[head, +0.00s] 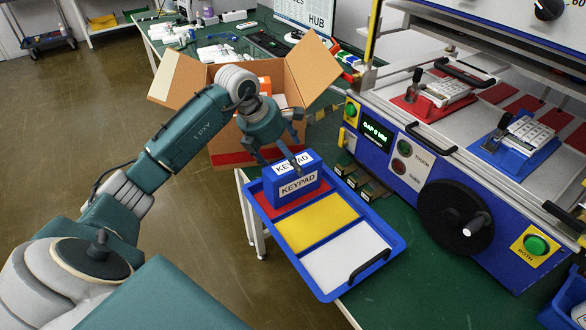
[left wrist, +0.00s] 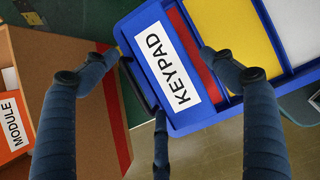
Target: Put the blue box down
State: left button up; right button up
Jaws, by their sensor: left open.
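The blue box (head: 297,192) with white KEYPAD labels sits upright in the red section of the blue tray (head: 393,240). In the left wrist view the blue box (left wrist: 150,78) shows its labelled top, with a strip of red beside it. My left gripper (head: 282,152) is just above and behind the box in the head view. Its fingers are spread around the box in the left wrist view (left wrist: 161,62), apart from each other. I cannot tell whether any finger touches the box. My right gripper is not in view.
The tray's yellow section (head: 318,222) and white section (head: 345,258) are empty. An open cardboard box (head: 312,72) with orange and white boxes inside stands behind my left gripper. A blue testing machine (head: 412,160) with a black handwheel (head: 445,215) stands right of the tray.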

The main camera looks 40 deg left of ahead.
pick_arm(q)
jog(key=shift+v, duration=1.7)
jog(key=shift+s+f, duration=0.1)
jog(key=shift+s, duration=0.05)
